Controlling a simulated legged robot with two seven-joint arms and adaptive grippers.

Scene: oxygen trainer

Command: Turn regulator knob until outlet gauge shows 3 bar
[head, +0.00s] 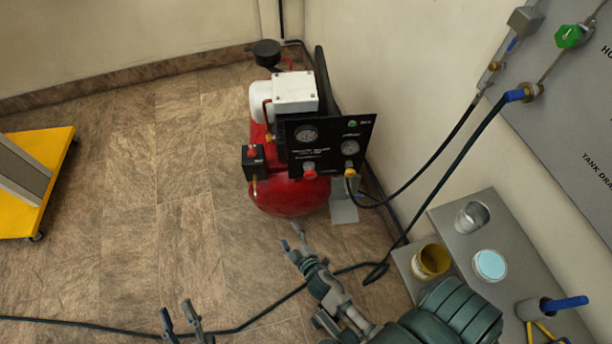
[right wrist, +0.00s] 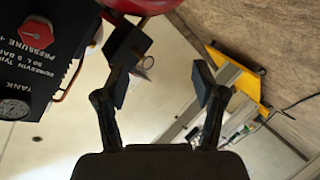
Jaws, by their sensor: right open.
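The black panel (head: 326,157) of the red compressor carries a left gauge (head: 307,134), a right gauge (head: 350,147) and a red knob (head: 310,171) at its lower edge. The gauge needles are too small to read. My right gripper (head: 292,236) is open and empty, below and apart from the red knob in the head view. In the right wrist view its fingers (right wrist: 163,75) are apart; a red knob (right wrist: 37,31) and a gauge (right wrist: 14,108) show at the left, outside them. My left gripper (head: 178,308) is open and empty at the bottom edge.
A yellow cart (head: 45,215) stands at the left. A grey bench (head: 450,229) with a yellow tin (head: 430,260) is at the right. A dark cable crosses the floor. Floor left of the compressor is clear.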

